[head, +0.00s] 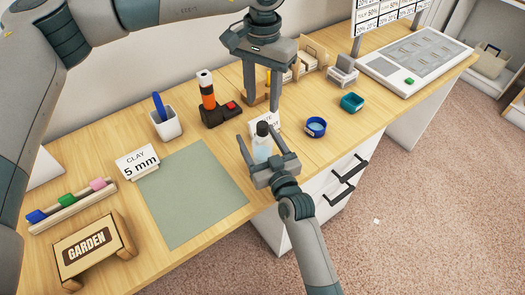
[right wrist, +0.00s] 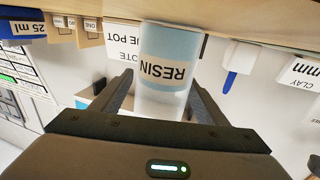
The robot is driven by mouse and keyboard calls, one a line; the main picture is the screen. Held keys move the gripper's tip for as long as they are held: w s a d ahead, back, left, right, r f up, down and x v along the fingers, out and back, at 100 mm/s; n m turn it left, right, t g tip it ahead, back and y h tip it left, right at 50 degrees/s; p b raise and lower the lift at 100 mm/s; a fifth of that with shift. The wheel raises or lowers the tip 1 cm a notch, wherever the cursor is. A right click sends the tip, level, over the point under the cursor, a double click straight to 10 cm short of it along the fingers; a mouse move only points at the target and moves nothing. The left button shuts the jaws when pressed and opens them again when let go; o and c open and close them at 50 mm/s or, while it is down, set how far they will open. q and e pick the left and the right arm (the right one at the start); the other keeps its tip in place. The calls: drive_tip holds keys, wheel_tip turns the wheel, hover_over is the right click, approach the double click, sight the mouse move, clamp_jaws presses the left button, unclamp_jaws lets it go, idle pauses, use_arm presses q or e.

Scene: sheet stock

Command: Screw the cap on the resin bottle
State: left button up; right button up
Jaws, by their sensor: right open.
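The resin bottle (head: 262,150) stands upright near the table's front edge, clear with pale blue contents.
A label card (head: 270,118) stands behind the bottle. A blue round dish (head: 316,127) and a teal dish (head: 352,102) lie to the right. A green mat (head: 188,195) lies clear.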

clamp_jaws()
use_arm(q)
drive_tip(key=shift+n, duration=0.3)
